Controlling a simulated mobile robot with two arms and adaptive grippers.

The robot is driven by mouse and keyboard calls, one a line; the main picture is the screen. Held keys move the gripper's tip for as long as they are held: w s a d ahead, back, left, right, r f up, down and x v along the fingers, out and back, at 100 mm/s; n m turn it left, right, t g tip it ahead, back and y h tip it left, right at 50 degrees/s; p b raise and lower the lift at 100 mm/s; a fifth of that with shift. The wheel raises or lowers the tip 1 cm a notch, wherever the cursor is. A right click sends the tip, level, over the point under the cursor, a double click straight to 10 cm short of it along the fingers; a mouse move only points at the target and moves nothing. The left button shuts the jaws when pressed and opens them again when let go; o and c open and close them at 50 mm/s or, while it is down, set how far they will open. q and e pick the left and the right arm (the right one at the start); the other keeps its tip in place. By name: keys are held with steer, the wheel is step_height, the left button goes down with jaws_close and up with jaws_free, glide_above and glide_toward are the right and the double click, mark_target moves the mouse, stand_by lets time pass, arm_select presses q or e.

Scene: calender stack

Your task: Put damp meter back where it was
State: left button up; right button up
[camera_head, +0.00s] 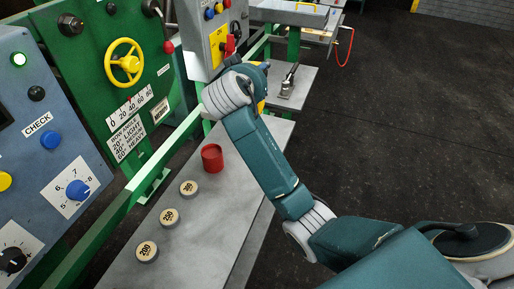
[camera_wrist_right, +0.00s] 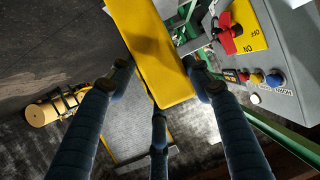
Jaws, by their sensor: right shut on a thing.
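The damp meter, as far as I can tell, is the yellow block-like thing (camera_wrist_right: 155,50) in my right gripper (camera_wrist_right: 160,82). The fingers close on it from both sides in the right wrist view, and a third finger shows below it. In the head view only a small yellow part (camera_head: 262,106) shows past my right arm, above the far part of the grey bench. The wrist hides most of the gripper (camera_head: 258,72) there. My left gripper is not in view.
A grey control box (camera_head: 208,40) with a red switch and a green rail (camera_head: 150,185) stand close left.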

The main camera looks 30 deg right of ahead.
steer(key=r, duration=0.2)
steer(key=r+m+g+h, duration=0.1)
steer(key=shift+s+a+r, duration=0.1)
steer(key=shift+s+r, duration=0.15)
steer(key=shift+r, duration=0.15)
steer(key=shift+s, duration=0.1)
step_height(320, 180, down, 19)
steer(key=p, duration=0.2)
steer(key=shift+f, duration=0.2)
steer(key=o, duration=1.4)
steer(key=shift+f, duration=0.15)
steer(key=shift+o, duration=0.3)
steer(key=b+v, duration=0.1)
steer(key=v, duration=1.1)
steer(key=shift+b, duration=0.3)
